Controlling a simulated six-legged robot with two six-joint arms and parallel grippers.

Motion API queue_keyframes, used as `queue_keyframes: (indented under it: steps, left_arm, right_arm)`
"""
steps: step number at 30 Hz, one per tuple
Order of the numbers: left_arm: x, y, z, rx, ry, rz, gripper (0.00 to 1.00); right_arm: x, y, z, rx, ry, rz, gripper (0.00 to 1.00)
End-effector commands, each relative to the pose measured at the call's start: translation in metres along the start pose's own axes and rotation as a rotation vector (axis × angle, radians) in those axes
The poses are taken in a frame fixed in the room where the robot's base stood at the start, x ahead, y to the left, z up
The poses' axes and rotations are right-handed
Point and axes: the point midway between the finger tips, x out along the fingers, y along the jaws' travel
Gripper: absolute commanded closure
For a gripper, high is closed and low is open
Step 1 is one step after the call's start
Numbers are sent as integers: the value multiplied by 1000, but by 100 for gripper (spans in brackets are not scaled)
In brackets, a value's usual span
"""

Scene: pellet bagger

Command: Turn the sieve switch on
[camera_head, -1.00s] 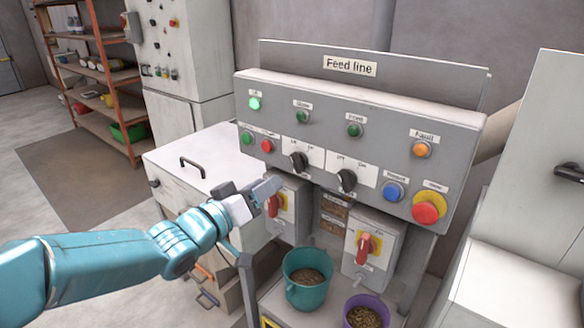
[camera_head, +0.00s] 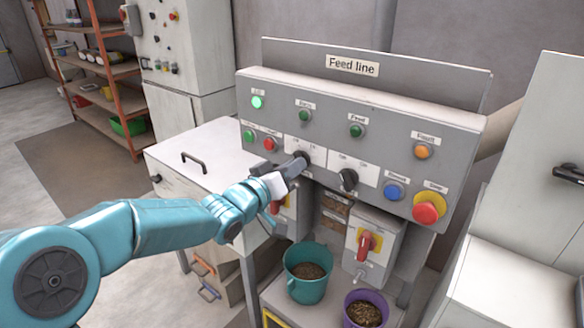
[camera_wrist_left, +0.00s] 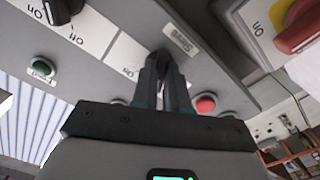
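The grey Feed line panel (camera_head: 385,125) has two black rotary switches on white Off/On plates. My left gripper (camera_head: 298,165) is at the left black switch (camera_head: 303,156) and partly covers it. A small label below it, seen upside down in the left wrist view (camera_wrist_left: 182,39), appears to read "Sieve". In that view my left gripper's fingers (camera_wrist_left: 163,70) are close together at the switch's plate; the knob is mostly hidden, so its setting and the grip on it are unclear. The right black switch (camera_head: 348,179) is free. My right gripper is out of view.
Green (camera_head: 249,136) and red (camera_head: 270,144) buttons sit left of the switch. The upper-left green lamp (camera_head: 257,102) looks lit. A red emergency button (camera_head: 426,209) is at the lower right. A red-handled isolator (camera_head: 366,246) and two pellet buckets (camera_head: 306,287) are below.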

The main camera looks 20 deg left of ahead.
Motion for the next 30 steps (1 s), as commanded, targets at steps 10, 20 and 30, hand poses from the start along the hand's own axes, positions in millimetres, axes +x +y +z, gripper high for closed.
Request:
queue_keyframes:
  steps: [10,20,30]
  left_arm:
    - [0,-2,1,37,1,-1,100]
    - [0,-4,4,258,2,0,100]
    - [0,-4,2,579,1,-1,100]
  right_arm:
    - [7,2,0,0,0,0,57]
    - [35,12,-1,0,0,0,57]
    - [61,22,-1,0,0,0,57]
